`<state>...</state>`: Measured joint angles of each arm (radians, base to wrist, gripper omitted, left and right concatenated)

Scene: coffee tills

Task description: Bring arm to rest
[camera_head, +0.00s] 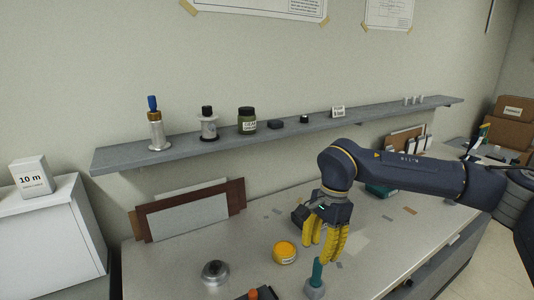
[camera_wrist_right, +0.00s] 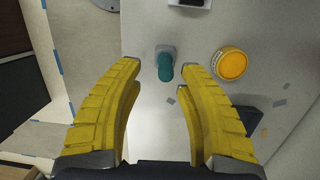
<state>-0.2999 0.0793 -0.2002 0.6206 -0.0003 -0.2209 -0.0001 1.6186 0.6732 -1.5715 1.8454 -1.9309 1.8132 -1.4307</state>
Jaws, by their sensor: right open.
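My right gripper (camera_head: 325,258) has yellow fingers and hangs pointing down over the bench in the head view. In the right wrist view its fingers (camera_wrist_right: 160,78) are spread apart with nothing between them. A teal-handled tool (camera_head: 316,274) with a grey base stands on the bench just below and in front of the fingertips. The teal handle also shows in the right wrist view (camera_wrist_right: 165,67), just beyond the gap between the fingertips. I cannot tell whether a finger touches it. My left gripper is not in view.
An orange-yellow round tin (camera_head: 285,253) and a grey metal round piece (camera_head: 215,271) stand on the bench (camera_head: 185,262) to the left. A wall shelf (camera_head: 180,152) with jars and small items runs behind. A white cabinet (camera_head: 45,235) stands at the left.

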